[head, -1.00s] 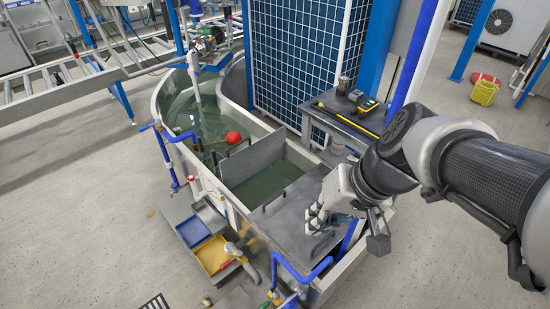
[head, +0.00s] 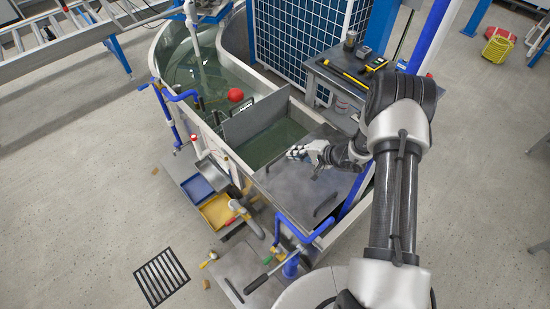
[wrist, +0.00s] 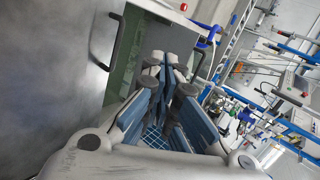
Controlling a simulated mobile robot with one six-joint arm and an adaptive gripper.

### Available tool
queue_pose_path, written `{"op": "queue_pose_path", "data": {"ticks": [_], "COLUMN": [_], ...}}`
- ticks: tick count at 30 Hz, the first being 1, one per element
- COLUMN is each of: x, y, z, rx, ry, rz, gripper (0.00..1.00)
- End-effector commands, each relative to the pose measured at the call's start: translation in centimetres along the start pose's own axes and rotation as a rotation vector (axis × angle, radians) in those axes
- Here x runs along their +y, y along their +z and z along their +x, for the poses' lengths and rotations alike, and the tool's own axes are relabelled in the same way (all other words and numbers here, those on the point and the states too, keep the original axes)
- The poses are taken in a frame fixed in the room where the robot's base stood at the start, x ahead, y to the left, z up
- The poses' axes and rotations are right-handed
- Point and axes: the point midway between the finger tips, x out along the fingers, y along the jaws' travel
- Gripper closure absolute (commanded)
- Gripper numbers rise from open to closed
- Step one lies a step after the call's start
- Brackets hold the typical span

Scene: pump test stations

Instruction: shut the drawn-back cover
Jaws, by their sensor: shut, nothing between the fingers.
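The cover (head: 290,196) is a flat grey plate over the near end of the tank. A dark bar handle (head: 325,203) stands near its front. Between the cover and an upright grey partition (head: 250,122) a gap shows green water (head: 272,142). My gripper (head: 296,152) is shut and empty, over or near the cover's far edge; I cannot tell whether it touches. In the wrist view the shut fingers (wrist: 168,78) are beside the green water, with the grey cover (wrist: 50,80) to the left and a dark bar (wrist: 117,40) at its edge.
A side table (head: 340,85) with tools stands at the right. Open floor lies further left.

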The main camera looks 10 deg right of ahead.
Motion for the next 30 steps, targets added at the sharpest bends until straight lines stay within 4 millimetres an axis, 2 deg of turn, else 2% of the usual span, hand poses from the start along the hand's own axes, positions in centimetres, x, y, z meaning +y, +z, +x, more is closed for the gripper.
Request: {"op": "queue_pose_path", "data": {"ticks": [1, 3, 6, 10, 14, 17, 30], "x": [2.5, 5.1, 8.2, 10.7, 11.3, 11.5, 11.9], "y": [-0.3, -0.8, -1.1, -1.3, -1.5, -1.5, -2.8], "z": [0.7, 1.5, 2.3, 2.8, 3.4, 4.6, 13.5], "rx": [0.025, 0.061, 0.103, 0.136, 0.147, 0.144, 0.144], "ry": [0.009, 0.018, 0.032, 0.045, 0.048, 0.048, 0.047], "rz": [0.032, 0.061, 0.094, 0.117, 0.12, 0.12, 0.118], "gripper": [1.0, 1.0, 1.0, 1.0, 1.0, 1.0, 1.0]}}
